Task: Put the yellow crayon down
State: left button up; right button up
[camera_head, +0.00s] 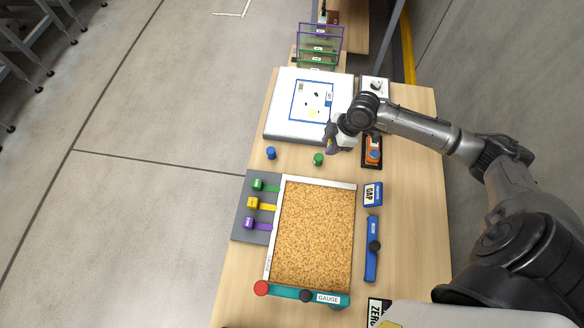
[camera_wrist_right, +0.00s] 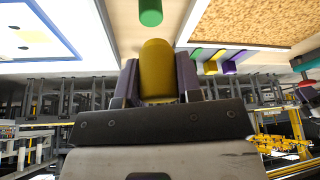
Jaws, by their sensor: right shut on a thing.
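The yellow crayon (camera_wrist_right: 158,72) is a short, thick cylinder with a rounded end, held between the two fingers of my right gripper (camera_wrist_right: 159,80). In the head view my right gripper (camera_head: 331,144) hangs over the table near the lower edge of the white panel, with a little yellow showing at its tip. I cannot tell how high the crayon is above the table. A green crayon-like cylinder (camera_head: 318,159) stands just beside the gripper and also shows in the wrist view (camera_wrist_right: 151,12). A blue cylinder (camera_head: 271,153) stands further left. My left gripper is not in view.
A white panel (camera_head: 280,124) with a blue-framed sheet lies behind. A tray of tan granules (camera_head: 316,235) lies in front, with a grey board (camera_head: 240,222) bearing green, yellow and purple pieces. An orange device (camera_head: 373,155) is to the right. Bare wood surrounds the loose cylinders.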

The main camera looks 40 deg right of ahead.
jog(key=shift+w+a+f, duration=0.2)
jog(key=shift+a+f, duration=0.05)
jog(key=shift+a, duration=0.05)
send_over(289, 161)
jog(key=d, duration=0.1)
jog(key=f, duration=0.6)
jog(key=shift+s+f, duration=0.15)
jog(key=shift+s, duration=0.15)
jog(key=shift+f, duration=2)
jog(key=shift+f+b, duration=0.15)
jog(key=shift+b, duration=0.2)
jog(key=o, duration=0.8)
jog(key=shift+o, duration=0.2)
